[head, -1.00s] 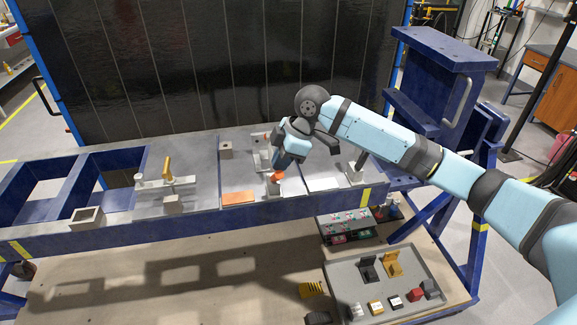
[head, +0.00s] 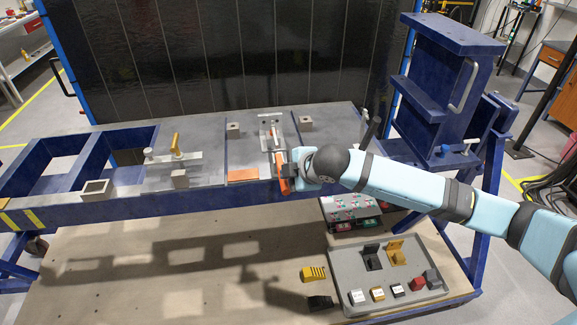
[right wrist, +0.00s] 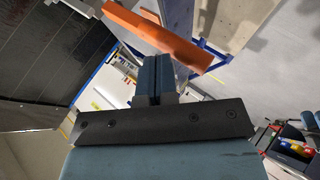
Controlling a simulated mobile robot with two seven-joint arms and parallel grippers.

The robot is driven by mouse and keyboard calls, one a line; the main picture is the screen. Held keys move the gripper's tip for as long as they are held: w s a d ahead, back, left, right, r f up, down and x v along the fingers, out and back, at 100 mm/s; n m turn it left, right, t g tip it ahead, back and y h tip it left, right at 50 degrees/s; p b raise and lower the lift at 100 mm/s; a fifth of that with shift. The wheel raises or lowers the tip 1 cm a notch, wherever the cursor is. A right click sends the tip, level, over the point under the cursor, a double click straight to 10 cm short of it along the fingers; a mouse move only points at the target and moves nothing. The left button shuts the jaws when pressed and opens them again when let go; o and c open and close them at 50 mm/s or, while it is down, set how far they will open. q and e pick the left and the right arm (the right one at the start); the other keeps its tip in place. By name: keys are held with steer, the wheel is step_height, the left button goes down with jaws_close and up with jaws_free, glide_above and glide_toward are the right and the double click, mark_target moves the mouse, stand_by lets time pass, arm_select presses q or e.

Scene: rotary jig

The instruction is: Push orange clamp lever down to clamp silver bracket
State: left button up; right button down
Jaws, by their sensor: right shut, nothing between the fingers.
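The orange clamp lever (head: 282,172) reaches from the clamp toward the table's front edge in the head view, with its end low over that edge. A silver-grey bracket (head: 270,130) stands behind it, at the clamp. My right gripper (head: 289,170) is at the lever's right side, close to it; in the head view I cannot tell whether they touch. In the right wrist view the right gripper's fingers (right wrist: 157,75) are together and empty, with their tips against or just beside the orange lever (right wrist: 160,36). My left gripper is not in view.
An orange plate (head: 243,175) lies just left of the orange lever. Small grey blocks stand behind. A grey tray (head: 345,268) with several parts is below at right.

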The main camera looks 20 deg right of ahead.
steer(key=shift+s+f, duration=0.1)
steer(key=shift+f, duration=0.25)
steer(key=shift+f, duration=0.1)
stand_by(0.4)
